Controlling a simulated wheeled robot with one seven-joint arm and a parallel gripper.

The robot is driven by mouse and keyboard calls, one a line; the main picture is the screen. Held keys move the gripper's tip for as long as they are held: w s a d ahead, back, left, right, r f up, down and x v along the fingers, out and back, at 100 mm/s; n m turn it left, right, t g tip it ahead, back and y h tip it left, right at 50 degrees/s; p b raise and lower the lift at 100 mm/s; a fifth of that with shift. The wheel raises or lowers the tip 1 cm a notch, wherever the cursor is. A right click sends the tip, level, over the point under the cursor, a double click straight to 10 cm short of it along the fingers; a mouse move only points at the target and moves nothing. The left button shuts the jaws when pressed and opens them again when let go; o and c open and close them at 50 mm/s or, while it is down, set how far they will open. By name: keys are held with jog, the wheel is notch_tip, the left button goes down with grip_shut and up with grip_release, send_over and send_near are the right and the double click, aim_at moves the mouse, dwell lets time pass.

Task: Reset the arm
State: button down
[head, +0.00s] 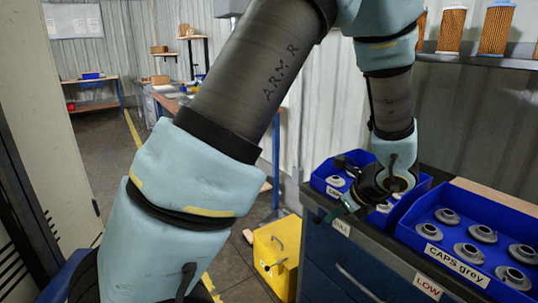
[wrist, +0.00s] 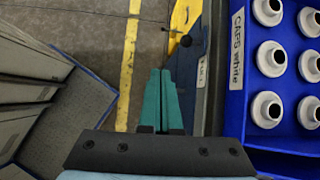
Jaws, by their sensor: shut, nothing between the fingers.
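My arm reaches across the head view. My gripper (head: 347,205) hangs beside the front of the left blue bin (head: 322,180), at the edge of the cabinet top. In the wrist view my gripper (wrist: 161,74) shows its teal fingers shut together with nothing between them. The fingertips point down over the gap between the floor and the cabinet, left of the blue bin (wrist: 237,90) labelled "CAPS white". White caps (wrist: 268,109) lie in that bin. My wrist hides much of the bin in the head view.
A blue bin labelled "CAPS grey" (head: 401,232) holds several grey caps on the cabinet (head: 345,262). A yellow bin (head: 273,262) stands on the floor left of the cabinet. Orange filter cartridges (head: 452,28) stand on a shelf at the upper right. A yellow floor line (wrist: 130,60) runs nearby.

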jog(key=s+a+r+n+g+h+p, duration=0.1)
jog(key=a+r+n+g, duration=0.1)
jog(key=a+n, duration=1.1)
jog(key=s+a+r+n+g+h+p, duration=0.1)
jog(key=a+r+n, duration=0.4)
jog(key=a+n, duration=0.8)
jog(key=s+n+g+h, duration=0.1)
jog(key=n, duration=0.1)
jog(key=shift+s+a+r+n+g, duration=0.15)
jog(key=shift+a+r+n+g, duration=0.15)
jog(key=shift+a+g, duration=0.1)
